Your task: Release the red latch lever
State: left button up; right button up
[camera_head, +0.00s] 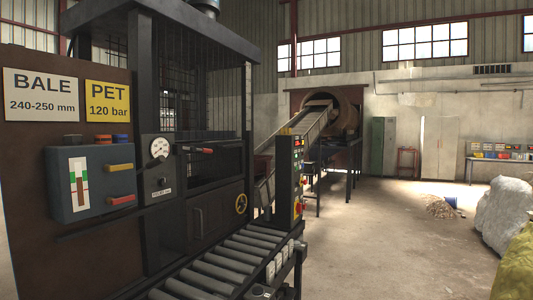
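A lever with a red grip (204,150) sticks out to the right across the front of the dark baler press (215,200), just right of the round gauge. A second red handle (122,200) lies below a yellow handle (120,167) on the blue-grey control box (70,185) at the left. Which of the two red handles is the latch lever is not labelled. Neither of my grippers shows in the head view.
A roller conveyor (222,268) runs in front of the press. A dark control post (290,175) with buttons stands beside it. The concrete floor (390,235) at the right is mostly open, with pale sacks (505,215) at the edge.

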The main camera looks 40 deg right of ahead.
aim_at(192, 149)
jog(key=z, duration=1.65)
jog(key=i, duration=0.9)
jog(key=z, duration=0.7)
jog(key=i, duration=0.85)
jog(key=u, duration=0.75)
jog(key=i, duration=0.75)
jog(key=u, duration=0.7)
